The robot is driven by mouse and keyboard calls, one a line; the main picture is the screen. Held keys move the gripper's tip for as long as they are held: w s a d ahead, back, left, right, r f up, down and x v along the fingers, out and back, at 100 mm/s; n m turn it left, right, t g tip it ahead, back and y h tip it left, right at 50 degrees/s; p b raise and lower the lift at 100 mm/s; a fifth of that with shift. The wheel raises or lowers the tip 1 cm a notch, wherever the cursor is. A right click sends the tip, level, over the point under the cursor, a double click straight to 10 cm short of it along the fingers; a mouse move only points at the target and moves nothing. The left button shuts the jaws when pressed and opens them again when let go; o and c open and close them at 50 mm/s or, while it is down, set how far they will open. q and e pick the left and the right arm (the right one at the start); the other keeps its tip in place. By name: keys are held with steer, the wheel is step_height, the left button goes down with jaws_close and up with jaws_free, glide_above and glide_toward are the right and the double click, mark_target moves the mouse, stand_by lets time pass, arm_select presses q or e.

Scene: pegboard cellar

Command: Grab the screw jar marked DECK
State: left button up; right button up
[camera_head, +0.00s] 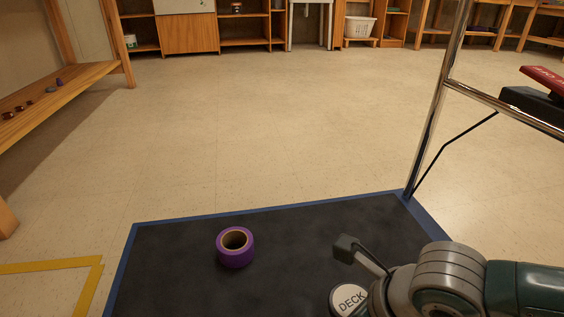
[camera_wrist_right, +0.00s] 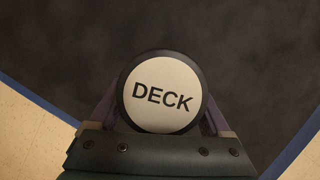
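The screw jar (camera_head: 348,299) shows its round white top marked DECK at the bottom of the head view, partly covered by my right arm. In the right wrist view the white lid (camera_wrist_right: 162,95) with its dark rim fills the middle, its label facing the camera. The two fingers of my right gripper (camera_wrist_right: 160,112) reach down on either side of the jar. Their tips are hidden behind the lid, so I cannot tell whether they press on it. The jar's body is hidden too. My left gripper is out of view.
A purple tape roll (camera_head: 235,248) lies on the dark mat (camera_head: 180,275) edged with blue tape. A chrome frame (camera_head: 433,115) stands at the right. A wooden bench (camera_head: 60,100) is at the left, shelves (camera_head: 245,28) are at the back. The floor between is clear.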

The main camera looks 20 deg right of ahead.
steer(key=c, duration=1.2)
jaws_close()
steer(key=shift+r, duration=0.15)
